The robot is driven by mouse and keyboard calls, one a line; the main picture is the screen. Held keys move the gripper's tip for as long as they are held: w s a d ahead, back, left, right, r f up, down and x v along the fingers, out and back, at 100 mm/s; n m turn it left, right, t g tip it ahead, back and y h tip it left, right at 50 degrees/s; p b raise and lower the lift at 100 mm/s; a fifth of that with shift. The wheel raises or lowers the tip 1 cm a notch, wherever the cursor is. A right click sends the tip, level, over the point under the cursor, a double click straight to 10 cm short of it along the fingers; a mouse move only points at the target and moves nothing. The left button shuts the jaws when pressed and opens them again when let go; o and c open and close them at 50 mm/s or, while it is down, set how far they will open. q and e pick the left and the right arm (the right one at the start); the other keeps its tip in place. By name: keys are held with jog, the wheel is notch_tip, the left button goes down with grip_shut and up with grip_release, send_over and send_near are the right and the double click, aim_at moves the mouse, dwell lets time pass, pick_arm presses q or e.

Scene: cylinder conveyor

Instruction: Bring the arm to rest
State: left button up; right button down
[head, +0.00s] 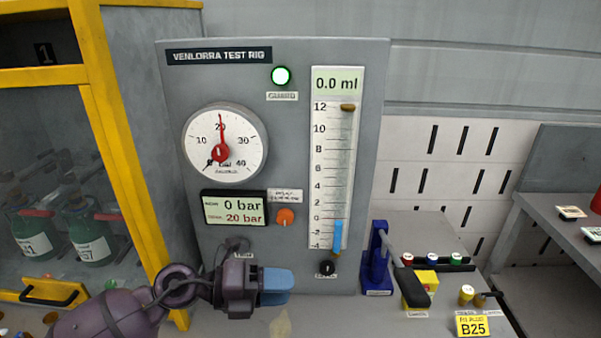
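My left arm comes in from the lower left, purple and jointed. Its gripper (277,284) has blue fingertips that point right, in front of the lower edge of the grey test rig panel (375,150). The fingertips overlap from this angle, so I cannot tell whether there is a gap between them. I see nothing held in them. My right gripper is not in view.
A blue stand (377,275) and black-handled lever (411,288) are to the right. A yellow-framed cabinet (120,150) stands left.

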pick_arm(q)
jog(key=w+a+r+n+t, duration=0.4)
jog(key=w+a+n+t, duration=0.15)
jog(key=n+t, duration=0.6)
jog(key=a+f+n+t+y, duration=0.4)
jog(key=a+f+n+y, duration=0.15)
jog(key=n, duration=0.35)
jog(key=s+a+f+n+g+y, duration=0.2)
jog(key=s+a+f+n+y, duration=0.15)
jog(key=f+n, duration=0.3)
jog(key=s+a+f+n+g+y, duration=0.2)
jog(key=s+a+f+n+y, duration=0.1)
jog(key=a+f+n+y, duration=0.3)
jog(key=s+a+f+n+g+y, duration=0.1)
jog(key=s+a+f+n+g, duration=0.1)
jog(key=s+f, duration=0.9)
jog(key=shift+s+a+n, duration=0.4)
jog(key=shift+s+a, duration=0.3)
jog(key=shift+s, duration=0.55)
jog(key=shift+g, duration=0.25)
